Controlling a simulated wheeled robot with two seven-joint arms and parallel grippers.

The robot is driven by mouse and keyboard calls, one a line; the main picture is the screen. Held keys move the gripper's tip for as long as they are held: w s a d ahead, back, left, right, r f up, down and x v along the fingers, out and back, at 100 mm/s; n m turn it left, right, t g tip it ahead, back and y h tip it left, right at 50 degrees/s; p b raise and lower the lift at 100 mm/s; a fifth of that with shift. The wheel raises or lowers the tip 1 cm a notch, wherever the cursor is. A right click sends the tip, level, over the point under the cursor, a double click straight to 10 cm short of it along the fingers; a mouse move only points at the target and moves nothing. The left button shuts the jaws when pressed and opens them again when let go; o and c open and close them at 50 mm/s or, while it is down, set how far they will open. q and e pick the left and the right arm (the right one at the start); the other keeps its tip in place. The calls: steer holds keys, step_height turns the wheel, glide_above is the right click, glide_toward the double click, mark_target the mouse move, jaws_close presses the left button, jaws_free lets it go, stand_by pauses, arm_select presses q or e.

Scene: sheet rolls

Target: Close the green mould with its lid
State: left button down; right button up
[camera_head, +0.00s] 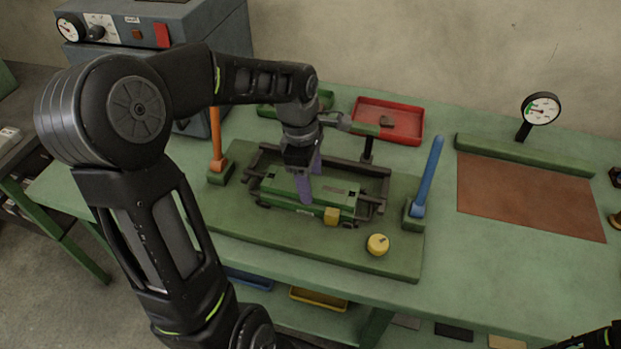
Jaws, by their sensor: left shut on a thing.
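The green mould (285,199) is a long box in a dark frame on a green base board (370,256), in the middle of the bench. Its green lid (338,188) shows as a flat top over the mould. I cannot tell whether it is fully seated or a little above. My left gripper (307,188) comes down from above with its purple fingers at the middle of the lid and is shut on it. The fingers hide the part they grip.
An orange post (216,138) stands left of the mould and a blue post (428,172) right. A yellow knob (378,244) is in front. A dark clamp with a green bar (352,127) and a red tray (412,117) are behind.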

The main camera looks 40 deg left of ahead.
arm_select(q)
steer(key=shift+c, duration=1.6)
jaws_free()
steer(key=r, duration=0.7)
steer(key=shift+s+a+r, duration=0.15)
steer(key=shift+a+r, duration=0.25)
